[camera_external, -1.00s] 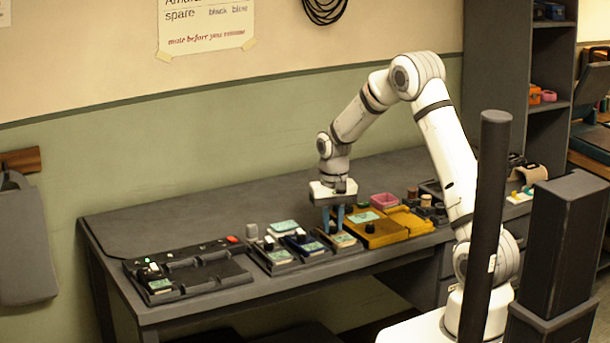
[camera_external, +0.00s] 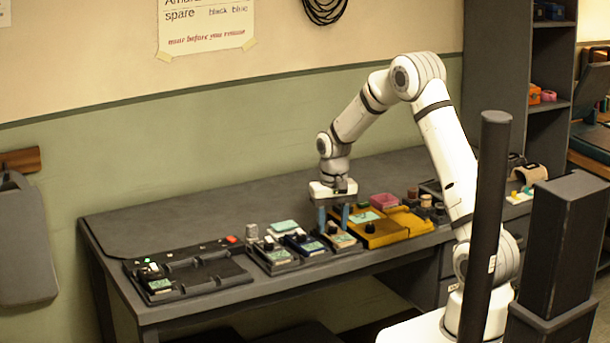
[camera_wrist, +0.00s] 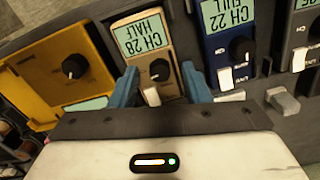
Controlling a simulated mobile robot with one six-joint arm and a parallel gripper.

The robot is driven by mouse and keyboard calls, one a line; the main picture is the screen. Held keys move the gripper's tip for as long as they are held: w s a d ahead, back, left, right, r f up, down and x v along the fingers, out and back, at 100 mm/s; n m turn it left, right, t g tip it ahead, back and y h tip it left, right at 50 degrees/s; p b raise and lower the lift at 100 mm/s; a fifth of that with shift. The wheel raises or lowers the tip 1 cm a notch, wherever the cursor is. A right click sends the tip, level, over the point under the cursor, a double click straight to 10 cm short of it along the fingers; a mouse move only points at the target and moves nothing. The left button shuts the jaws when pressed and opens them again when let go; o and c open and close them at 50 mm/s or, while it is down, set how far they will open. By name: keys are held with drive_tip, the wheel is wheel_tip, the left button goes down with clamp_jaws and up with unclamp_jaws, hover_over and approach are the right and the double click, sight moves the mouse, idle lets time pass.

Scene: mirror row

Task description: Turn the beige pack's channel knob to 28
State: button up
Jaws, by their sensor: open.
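The beige pack (camera_wrist: 180,52) lies in the row, between the yellow unit and the blue pack. Its screen (camera_wrist: 142,37), upside down in the wrist view, reads "CH 28 HALF". Its black round knob (camera_wrist: 160,70) lies beyond my gripper (camera_wrist: 160,86), which is open with one blue finger on each side, apart from the knob. A pale lever (camera_wrist: 152,96) sits just below the knob. In the external view my gripper (camera_external: 333,216) is over the beige pack (camera_external: 346,241), fingers pointing down.
The blue pack (camera_wrist: 220,44), reading "CH 22 FULL", stands close on one side, and the yellow unit (camera_wrist: 60,45) on the other. A black tray (camera_external: 215,273) lies at the left end of the bench. The bench behind the row is clear.

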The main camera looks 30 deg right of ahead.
sight(333, 228)
wheel_tip(333, 228, up, 8)
drive_tip(key=shift+f, duration=0.1)
idle(0.4)
idle(0.4)
drive_tip(key=s+d+r+n+t, duration=0.1)
drive_tip(key=s+d+r, duration=0.1)
drive_tip(key=s+r, duration=0.8)
drive_tip(key=s+d+f+n+t, duration=0.1)
drive_tip(key=s+d+f, duration=0.1)
drive_tip(key=s, duration=1.6)
drive_tip(key=shift+s+n+t, duration=0.25)
drive_tip(key=shift+n+t, duration=0.05)
drive_tip(key=shift+w+a+r, duration=0.1)
drive_tip(key=shift+r, duration=0.05)
